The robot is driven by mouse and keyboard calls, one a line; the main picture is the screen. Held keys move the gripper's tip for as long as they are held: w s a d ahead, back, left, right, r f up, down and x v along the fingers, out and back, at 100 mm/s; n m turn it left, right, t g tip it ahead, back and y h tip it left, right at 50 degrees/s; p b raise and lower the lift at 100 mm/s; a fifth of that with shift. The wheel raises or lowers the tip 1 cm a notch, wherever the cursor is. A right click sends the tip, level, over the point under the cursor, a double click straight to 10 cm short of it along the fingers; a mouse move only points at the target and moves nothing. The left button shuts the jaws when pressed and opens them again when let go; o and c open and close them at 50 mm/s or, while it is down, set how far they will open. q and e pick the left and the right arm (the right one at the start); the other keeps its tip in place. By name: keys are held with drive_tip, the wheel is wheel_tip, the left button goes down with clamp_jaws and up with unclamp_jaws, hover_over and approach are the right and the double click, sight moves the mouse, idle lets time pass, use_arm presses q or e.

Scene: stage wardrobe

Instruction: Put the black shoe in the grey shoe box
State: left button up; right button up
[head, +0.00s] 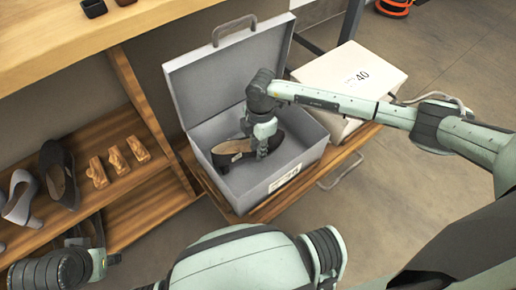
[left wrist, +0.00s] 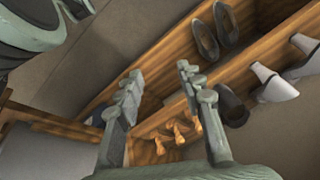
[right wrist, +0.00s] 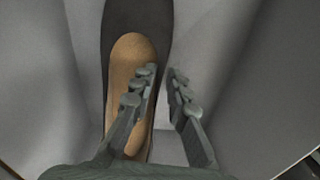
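The grey shoe box (head: 200,87) stands open with its lid tipped back. The black shoe (head: 232,147), tan inside, lies within its walls; I cannot tell whether it rests fully on the bottom. My right gripper (head: 262,150) reaches down into the box. In the right wrist view the right gripper (right wrist: 162,75) has one finger inside the shoe (right wrist: 130,60) and one outside, closed on its side wall. My left gripper (left wrist: 158,82) is open and empty by the shelf; it shows in the head view at lower left (head: 85,238).
The wooden shelf (head: 150,180) at left holds another dark shoe (head: 58,172), grey heeled shoes (head: 20,198) and small wooden pieces (head: 115,160).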

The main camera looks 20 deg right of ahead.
use_arm(q)
drive_tip(key=shift+w+r, duration=0.1)
drive_tip(key=shift+r, duration=0.05)
use_arm(e)
drive_tip(key=shift+o, duration=0.5)
